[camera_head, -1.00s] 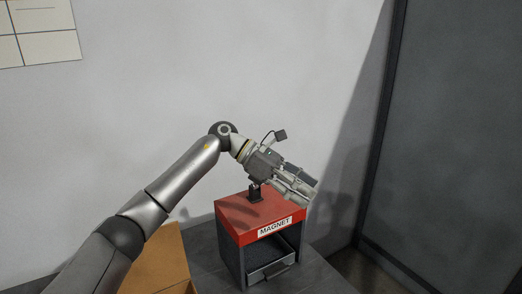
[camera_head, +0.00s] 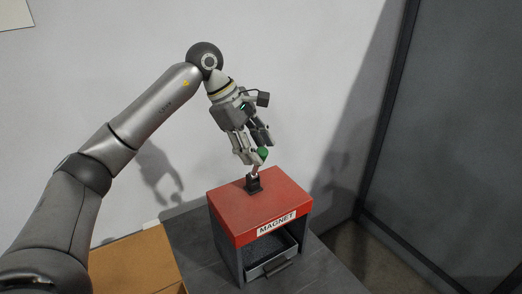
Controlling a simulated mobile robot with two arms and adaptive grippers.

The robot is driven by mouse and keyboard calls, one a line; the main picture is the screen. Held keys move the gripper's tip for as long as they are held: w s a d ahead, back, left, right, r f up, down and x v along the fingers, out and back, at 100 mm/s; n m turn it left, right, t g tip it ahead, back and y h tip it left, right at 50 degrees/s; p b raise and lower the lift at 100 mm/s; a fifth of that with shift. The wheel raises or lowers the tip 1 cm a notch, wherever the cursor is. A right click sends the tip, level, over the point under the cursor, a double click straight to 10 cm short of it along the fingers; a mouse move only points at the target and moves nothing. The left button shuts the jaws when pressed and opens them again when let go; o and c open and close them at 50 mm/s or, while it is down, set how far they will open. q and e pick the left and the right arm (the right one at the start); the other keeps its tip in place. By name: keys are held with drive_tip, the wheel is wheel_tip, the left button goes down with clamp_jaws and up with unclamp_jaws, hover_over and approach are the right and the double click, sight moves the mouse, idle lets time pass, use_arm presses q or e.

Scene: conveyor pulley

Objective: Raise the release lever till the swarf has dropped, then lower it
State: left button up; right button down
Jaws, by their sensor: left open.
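The magnet box (camera_head: 232,210) has a red top, grey sides and a "MAGNET" label, and stands on a dark grey surface. The release lever has a green knob (camera_head: 262,153) and rises from a small black bracket (camera_head: 253,184) on the red top. My left gripper (camera_head: 257,157) is open and points down, with its fingers at the green knob; I cannot tell whether they touch it. The drawer (camera_head: 274,262) at the box front has a dark handle; dark grainy material, perhaps swarf, shows in the opening. My right gripper is out of view.
A cardboard box (camera_head: 135,262) stands left of the magnet box, below my left arm. A pale wall (camera_head: 300,60) is behind, and a dark-framed grey panel (camera_head: 455,130) is at the right. The grey surface right of the magnet box is bare.

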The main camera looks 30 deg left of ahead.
use_arm(q)
drive_tip(key=shift+x, duration=1)
drive_tip(key=shift+w+d+f, duration=0.1)
drive_tip(key=shift+d+f, duration=0.05)
drive_tip(key=shift+f, duration=0.1)
drive_tip(key=shift+c, duration=0.6)
clamp_jaws()
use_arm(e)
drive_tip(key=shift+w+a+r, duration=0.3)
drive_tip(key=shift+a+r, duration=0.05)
